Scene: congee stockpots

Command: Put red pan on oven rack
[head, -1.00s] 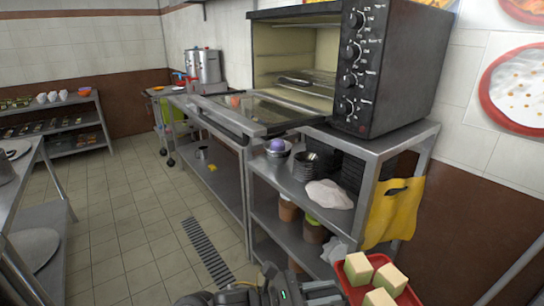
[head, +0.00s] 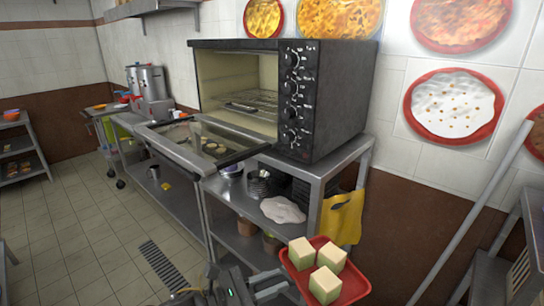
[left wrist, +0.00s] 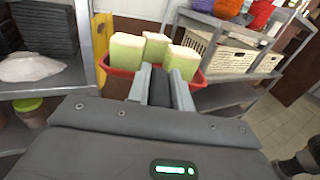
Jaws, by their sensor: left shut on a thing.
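The red pan (head: 353,284) is a shallow tray carrying three pale cubes (head: 327,252). My left gripper (head: 276,281) is shut on the pan's near left edge and holds it in the air, low in the head view. In the left wrist view the pan's red rim (left wrist: 119,73) shows beyond the shut fingers (left wrist: 161,86). The black oven (head: 335,100) stands on a metal shelf unit, up and left of the pan. Its door (head: 190,160) hangs open, and the wire oven rack (head: 262,104) shows inside. My right gripper is not in view.
Bowls and a white bag (head: 282,210) sit on the shelf below the oven. Stockpots (head: 150,82) stand at the far left. The tiled floor at left has free room.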

